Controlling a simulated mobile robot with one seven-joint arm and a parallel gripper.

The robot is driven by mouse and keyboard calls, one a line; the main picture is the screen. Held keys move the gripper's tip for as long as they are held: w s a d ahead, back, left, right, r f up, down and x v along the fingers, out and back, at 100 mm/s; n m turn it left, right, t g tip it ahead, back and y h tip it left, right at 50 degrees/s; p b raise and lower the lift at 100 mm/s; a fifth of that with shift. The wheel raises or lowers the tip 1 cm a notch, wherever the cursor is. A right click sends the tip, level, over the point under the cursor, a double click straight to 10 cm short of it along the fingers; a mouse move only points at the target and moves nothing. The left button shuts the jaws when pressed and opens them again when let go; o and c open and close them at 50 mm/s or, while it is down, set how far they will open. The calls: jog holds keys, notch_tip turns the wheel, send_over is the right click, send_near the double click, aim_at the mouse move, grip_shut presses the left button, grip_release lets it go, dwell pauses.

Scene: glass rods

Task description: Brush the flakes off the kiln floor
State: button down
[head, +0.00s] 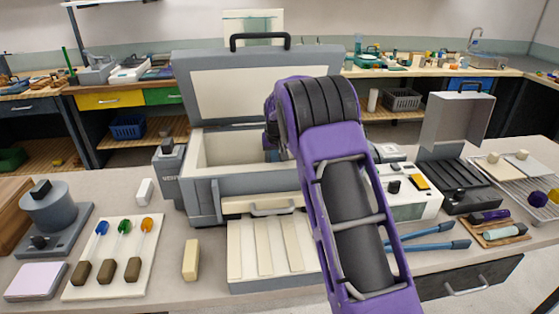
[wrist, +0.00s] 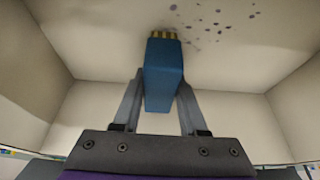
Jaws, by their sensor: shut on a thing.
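The kiln (head: 255,182) stands open on the bench, its lid (head: 232,92) raised at the back. My arm reaches over its front, and my gripper is down inside, mostly hidden in the head view. In the wrist view my gripper (wrist: 161,82) is shut on a blue brush (wrist: 163,72) with short tan bristles at its far end. The bristles are at or just over the pale kiln floor (wrist: 100,48); I cannot tell if they touch. Dark purple-grey flakes (wrist: 194,27) lie scattered on the floor, just beyond and right of the bristles.
The pale kiln walls (wrist: 95,108) close in around my gripper. On the bench are a board of glass-tipped rods (head: 112,258) at left, a white control box (head: 412,190), blue-handled tongs (head: 430,236) and a wire rack (head: 520,178) at right.

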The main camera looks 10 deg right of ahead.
jog(key=shift+s+a+f, duration=0.1)
jog(key=shift+a+f, duration=0.1)
jog(key=shift+a, duration=1.6)
jog(key=shift+s+a+f, duration=0.1)
jog(key=shift+a+f, duration=0.1)
jog(key=shift+a, duration=1.6)
jog(key=shift+a+p, duration=0.45)
jog(key=shift+a, duration=1.2)
jog(key=shift+s+b, duration=0.35)
jog(key=shift+s, duration=0.25)
jog(key=shift+d+r, duration=0.1)
jog(key=shift+w+d+r, duration=0.1)
jog(key=shift+d+r, duration=0.05)
jog(key=shift+d, duration=0.85)
jog(key=shift+d+r, duration=0.1)
jog(key=shift+d, duration=0.85)
